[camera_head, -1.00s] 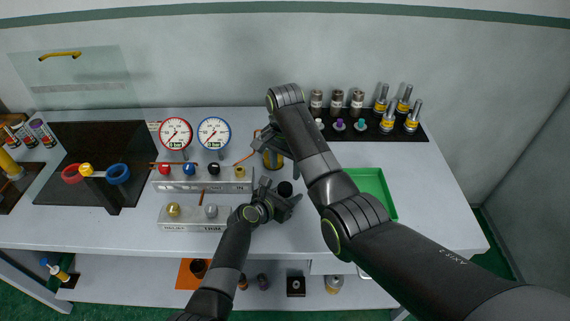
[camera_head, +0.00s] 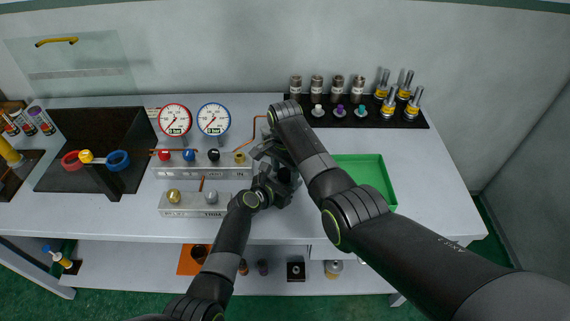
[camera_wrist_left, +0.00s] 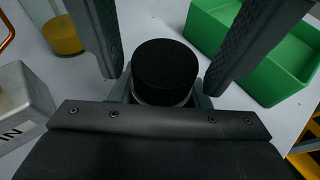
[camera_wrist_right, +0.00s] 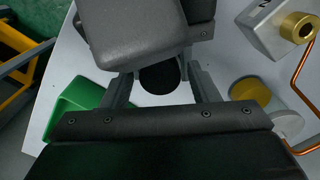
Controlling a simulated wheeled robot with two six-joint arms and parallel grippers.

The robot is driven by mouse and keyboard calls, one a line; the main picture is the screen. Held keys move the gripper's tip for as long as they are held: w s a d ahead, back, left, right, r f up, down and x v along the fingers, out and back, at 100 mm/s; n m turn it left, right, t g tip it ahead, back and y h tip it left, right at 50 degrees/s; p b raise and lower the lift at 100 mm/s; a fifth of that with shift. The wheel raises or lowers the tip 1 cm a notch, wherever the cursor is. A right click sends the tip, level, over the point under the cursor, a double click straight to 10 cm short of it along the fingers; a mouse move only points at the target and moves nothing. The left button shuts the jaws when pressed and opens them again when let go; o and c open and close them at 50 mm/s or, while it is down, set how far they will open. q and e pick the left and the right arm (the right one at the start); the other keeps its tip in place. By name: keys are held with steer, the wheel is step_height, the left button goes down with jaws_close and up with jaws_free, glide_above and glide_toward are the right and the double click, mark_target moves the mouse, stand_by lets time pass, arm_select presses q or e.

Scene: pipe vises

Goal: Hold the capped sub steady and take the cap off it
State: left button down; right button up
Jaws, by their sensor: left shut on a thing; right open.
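The capped sub's black round cap (camera_wrist_left: 165,68) is in the middle of the left wrist view, with a strip of silver body below it. The cap also shows in the right wrist view (camera_wrist_right: 160,78). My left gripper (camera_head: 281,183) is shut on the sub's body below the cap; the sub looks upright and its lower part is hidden. My right gripper (camera_head: 273,152) is open. Its fingers stand on both sides of the cap, apart from it. In the head view the two grippers and the right arm largely hide the sub.
A metal manifold block (camera_head: 200,173) and a lower block (camera_head: 195,211) lie to the left. A green tray (camera_head: 378,160) lies to the right. Two gauges (camera_head: 175,120) and a black rack (camera_head: 355,120) of fittings are behind.

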steer(key=shift+c, duration=0.2)
steer(key=c, duration=0.9)
steer(key=shift+n, duration=1.7)
steer(key=shift+c, duration=0.2)
steer(key=o, duration=1.1)
